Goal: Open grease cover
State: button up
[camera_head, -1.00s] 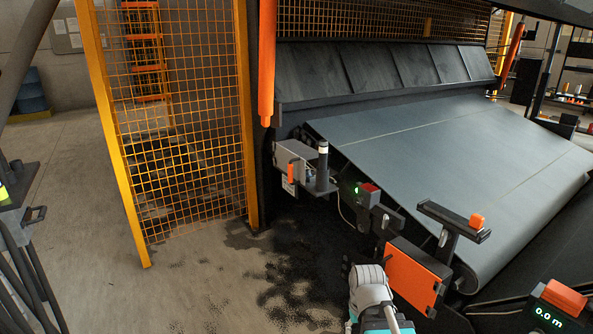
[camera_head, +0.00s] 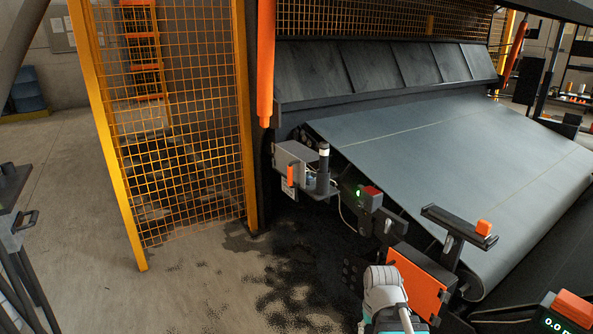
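An orange rectangular panel (camera_head: 419,283) stands at the side of the machine, beside the lower end of the belt. It may be the grease cover, but no label shows; it looks closed. The white and teal part of my arm (camera_head: 385,289) is in front of the panel's left edge and hides its lower left part. Whether the arm touches the panel cannot be told. My gripper's fingers are not visible. A dark part with small round spots (camera_head: 351,273) shows just left of the panel.
A grey box on a bracket (camera_head: 294,157) and a post with a red-topped box (camera_head: 370,198) stick out from the machine. A yellow mesh fence (camera_head: 180,130) stands left. The stained floor (camera_head: 215,285) is open in front.

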aim_at(291, 157)
jog(key=i, duration=0.9)
jog(key=u, duration=0.05)
